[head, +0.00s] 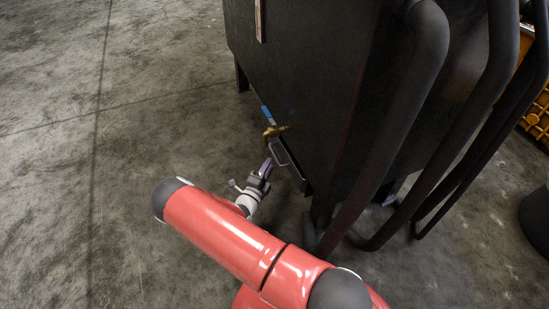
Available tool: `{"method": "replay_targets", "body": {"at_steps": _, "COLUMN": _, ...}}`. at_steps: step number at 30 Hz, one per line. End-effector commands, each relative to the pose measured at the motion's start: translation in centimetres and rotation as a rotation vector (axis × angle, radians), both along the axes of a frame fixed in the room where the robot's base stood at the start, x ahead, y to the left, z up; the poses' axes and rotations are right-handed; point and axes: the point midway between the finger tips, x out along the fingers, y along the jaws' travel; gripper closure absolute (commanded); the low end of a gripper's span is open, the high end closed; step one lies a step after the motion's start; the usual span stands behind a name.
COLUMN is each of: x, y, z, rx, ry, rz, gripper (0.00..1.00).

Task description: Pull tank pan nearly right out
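The large black tank (300,70) stands on legs at the upper middle. A thin looped handle (280,153) shows low on its near left side, on the dark front of what looks like the tank pan (296,176). The pan is hard to tell from the dark tank, and how far out it sits is unclear. My gripper (267,165), with purplish fingers, is just left of the handle, very close to it. Whether it touches the handle, and whether its fingers are open or shut, is too small to see.
A brass tap (274,130) with a blue lever (267,114) sticks out of the tank just above the handle. Thick black bent tubes (400,110) run down the tank's right side. The concrete floor (90,150) at left is clear. An orange crate (538,118) is at far right.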

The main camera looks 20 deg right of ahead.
Motion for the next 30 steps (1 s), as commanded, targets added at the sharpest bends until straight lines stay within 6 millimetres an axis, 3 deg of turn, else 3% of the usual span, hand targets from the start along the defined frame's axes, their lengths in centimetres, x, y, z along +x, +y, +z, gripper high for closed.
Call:
{"method": "replay_targets", "body": {"at_steps": 5, "x": 0.4, "y": 0.2, "z": -1.6, "rx": -0.059, "ry": 0.053, "rz": 0.050, "gripper": 0.67}}
{"method": "replay_targets", "body": {"at_steps": 19, "x": 4.9, "y": -4.4, "z": -0.8, "rx": -0.057, "ry": 0.053, "rz": 0.048, "gripper": 0.67}}
{"method": "replay_targets", "body": {"at_steps": 30, "x": 5.7, "y": -5.0, "z": -0.6, "rx": -0.057, "ry": 0.053, "rz": 0.049, "gripper": 0.67}}
